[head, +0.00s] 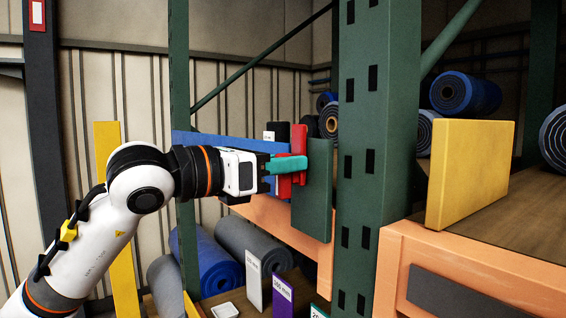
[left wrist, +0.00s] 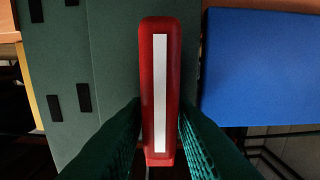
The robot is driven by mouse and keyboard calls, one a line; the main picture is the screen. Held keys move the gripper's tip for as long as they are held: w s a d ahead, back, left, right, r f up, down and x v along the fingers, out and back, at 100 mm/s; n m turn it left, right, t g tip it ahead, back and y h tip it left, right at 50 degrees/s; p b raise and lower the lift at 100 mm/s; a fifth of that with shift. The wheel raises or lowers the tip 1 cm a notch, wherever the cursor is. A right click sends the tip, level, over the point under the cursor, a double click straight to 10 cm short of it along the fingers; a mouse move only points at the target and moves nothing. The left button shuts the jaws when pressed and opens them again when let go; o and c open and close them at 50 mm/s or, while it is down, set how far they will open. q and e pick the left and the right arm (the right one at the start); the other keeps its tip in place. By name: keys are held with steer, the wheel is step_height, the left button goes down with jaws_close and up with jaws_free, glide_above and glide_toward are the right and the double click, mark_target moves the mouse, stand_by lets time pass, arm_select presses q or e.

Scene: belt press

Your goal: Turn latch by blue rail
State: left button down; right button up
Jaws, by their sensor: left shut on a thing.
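The red latch (head: 299,138) sits on a dark green plate (head: 314,195), at the end of the blue rail (head: 225,146). In the left wrist view the latch (left wrist: 160,60) is a red bar with a white stripe, standing upright in the picture. The blue rail (left wrist: 255,65) lies to its right there, apart from it. My left gripper (head: 288,165), with teal fingers, is shut on the latch. Its fingers (left wrist: 160,125) lie on both sides of the lower part of the bar. My right gripper is not in view.
A green rack post (head: 377,150) stands just right of the latch. A yellow board (head: 470,172) stands on the orange-edged shelf at right. Blue and grey rolls (head: 205,262) lie below my left arm, with small label cards (head: 282,296) nearby.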

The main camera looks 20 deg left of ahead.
arm_select(q)
steer(key=shift+f+b, duration=0.1)
steer(key=shift+b, duration=0.2)
steer(key=shift+f+n+b, duration=0.1)
steer(key=shift+n+b, duration=0.5)
steer(key=shift+b, duration=0.05)
steer(key=n+b, duration=0.3)
steer(key=shift+w+a+f+b, duration=0.1)
steer(key=shift+w+a+b, duration=0.15)
steer(key=shift+b, duration=0.15)
steer(key=n+b, duration=0.3)
steer(key=n, duration=0.1)
steer(key=f+n+b, duration=0.1)
steer(key=n+b, duration=0.2)
steer(key=n, duration=0.2)
steer(key=a+n+b, duration=0.1)
steer(key=n+b, duration=0.2)
steer(key=n, duration=0.1)
steer(key=shift+w+f+n+b, duration=0.25)
steer(key=shift+w+n+b, duration=0.1)
steer(key=shift+n+b, duration=0.05)
